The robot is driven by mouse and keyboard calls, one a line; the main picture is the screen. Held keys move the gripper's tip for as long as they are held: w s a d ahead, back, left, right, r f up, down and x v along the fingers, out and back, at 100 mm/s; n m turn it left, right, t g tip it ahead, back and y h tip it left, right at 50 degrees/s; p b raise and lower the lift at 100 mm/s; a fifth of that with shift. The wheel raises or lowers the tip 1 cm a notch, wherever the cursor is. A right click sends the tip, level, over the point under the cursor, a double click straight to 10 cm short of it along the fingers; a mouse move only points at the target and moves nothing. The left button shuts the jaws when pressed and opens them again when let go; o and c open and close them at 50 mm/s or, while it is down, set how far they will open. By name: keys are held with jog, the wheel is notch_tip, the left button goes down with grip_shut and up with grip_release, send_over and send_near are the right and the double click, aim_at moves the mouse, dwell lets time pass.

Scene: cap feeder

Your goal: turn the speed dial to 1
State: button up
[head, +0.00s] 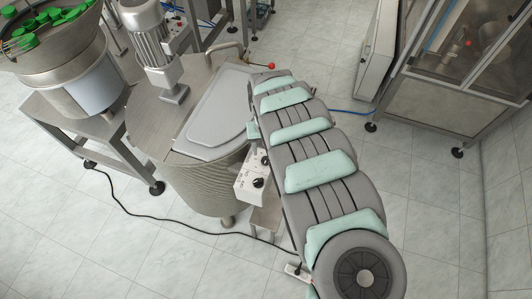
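A small white control box (246,186) is fixed to the side of the round metal drum, near the middle of the picture. A black dial (258,182) sits on its front face. Another small dark knob (265,160) shows higher on the box, close to my arm. Markings beside the dials are too small to read, so I cannot tell which is the speed dial or its setting. My arm, grey with pale green pads, runs from the lower right up past the right side of the box and covers what lies behind it. My gripper is not visible.
The metal drum (205,190) carries a motor (150,40) and a grey lid (222,110). A feeder bowl (65,50) with green caps stands upper left. A red-knobbed lever (271,66) is near the arm's far end. A black cable (150,217) crosses the tiled floor. A glazed cabinet (440,105) stands right.

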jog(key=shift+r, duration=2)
